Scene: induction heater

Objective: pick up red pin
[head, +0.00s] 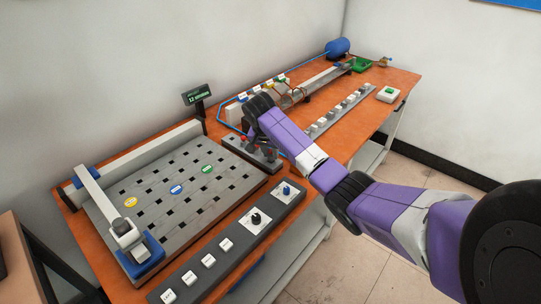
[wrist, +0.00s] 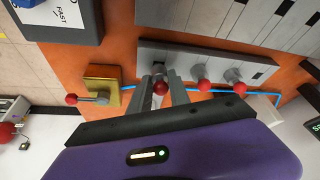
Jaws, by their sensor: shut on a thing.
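Three red-topped pins stand in a row on a grey block (wrist: 190,57) in the wrist view. The leftmost red pin (wrist: 160,87) is between the two fingers of my gripper (wrist: 160,97), which is shut on it. The other two pins, the middle one (wrist: 204,85) and the right one (wrist: 239,88), stand beside my gripper, apart from it. In the head view my gripper (head: 246,133) is over the pin block (head: 262,160), and my wrist hides part of it. I cannot tell there whether the held pin is clear of its hole.
A brass block (wrist: 102,80) with a red-knobbed lever (wrist: 74,99) stands close to the left of my gripper in the wrist view. A slotted grey board (head: 150,225) and a control panel (head: 222,250) lie on the orange table. A blue tube (wrist: 222,91) runs near the pins.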

